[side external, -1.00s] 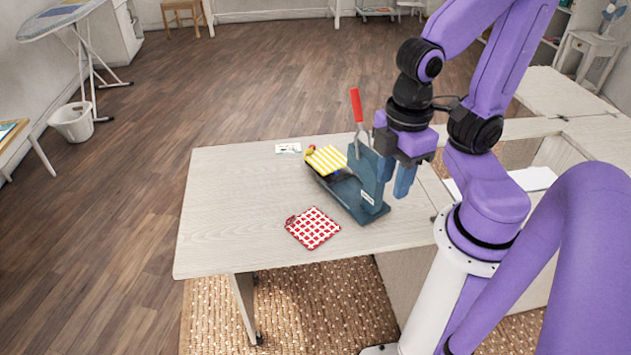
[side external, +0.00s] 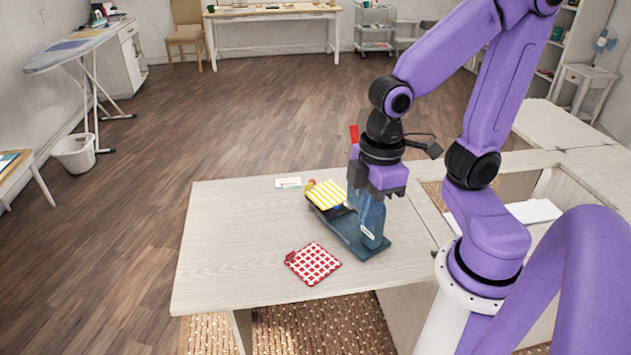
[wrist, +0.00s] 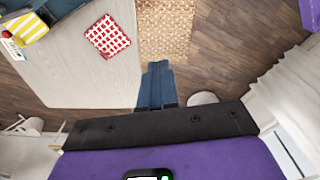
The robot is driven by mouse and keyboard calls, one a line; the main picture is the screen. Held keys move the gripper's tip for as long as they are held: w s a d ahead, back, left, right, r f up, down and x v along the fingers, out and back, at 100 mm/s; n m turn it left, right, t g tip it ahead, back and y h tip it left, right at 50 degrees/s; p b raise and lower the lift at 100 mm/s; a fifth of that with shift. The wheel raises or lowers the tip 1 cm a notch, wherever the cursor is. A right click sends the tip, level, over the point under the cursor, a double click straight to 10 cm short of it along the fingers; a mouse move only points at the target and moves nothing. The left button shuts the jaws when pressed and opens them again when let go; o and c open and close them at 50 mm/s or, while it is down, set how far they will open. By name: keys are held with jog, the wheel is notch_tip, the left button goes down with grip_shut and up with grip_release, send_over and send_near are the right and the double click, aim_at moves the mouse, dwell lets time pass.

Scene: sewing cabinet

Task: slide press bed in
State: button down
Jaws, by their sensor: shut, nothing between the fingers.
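The blue-grey press (side external: 366,238) stands on the table, with its red handle (side external: 354,133) partly hidden behind my arm. A yellow-and-white striped cloth (side external: 326,194) lies on the press bed at its left end. In the wrist view, the press (wrist: 60,6) and striped cloth (wrist: 27,29) are cut off at the upper left. My gripper (wrist: 157,68) is shut and empty, its blue fingers together and pointing down. In the side view it overlaps the press's upright, hiding part of it; I cannot tell whether they touch.
A red-and-white checked pot holder (side external: 312,263) lies in front of the press. A small card (side external: 288,183) lies behind the bed. The table's (side external: 225,240) left part is clear. A white sheet (side external: 533,211) lies on the right-hand surface.

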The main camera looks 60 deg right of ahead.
jog(key=w+d+f+m+t, duration=0.1)
jog(key=w+d+f+m, duration=0.15)
jog(key=w, duration=0.55)
jog(key=w+d+f+m, duration=0.1)
jog(key=w+d+m, duration=0.15)
jog(key=w, duration=0.55)
jog(key=w+d+f+m+t, duration=0.1)
jog(key=w+d+m, duration=0.15)
jog(key=w, duration=0.65)
jog(key=w+d+f+m+t+h, duration=0.1)
jog(key=w+d+f+m, duration=0.3)
jog(key=d, duration=0.7)
jog(key=w+d+f+m+t, duration=0.15)
jog(key=w+d+f, duration=0.4)
jog(key=d, duration=0.55)
jog(key=shift+m+g, duration=0.3)
jog(key=shift+g, duration=0.05)
jog(key=x, duration=0.9)
jog(key=shift+w+d, duration=0.15)
jog(key=shift+w, duration=0.3)
jog(key=shift+s, duration=1)
jog(key=shift+s+a+f, duration=0.1)
jog(key=shift+s+a, duration=0.1)
jog(key=shift+s, duration=0.3)
jog(key=shift+s+a+f, duration=0.1)
jog(key=shift+s+a, duration=0.1)
jog(key=shift+s, duration=0.3)
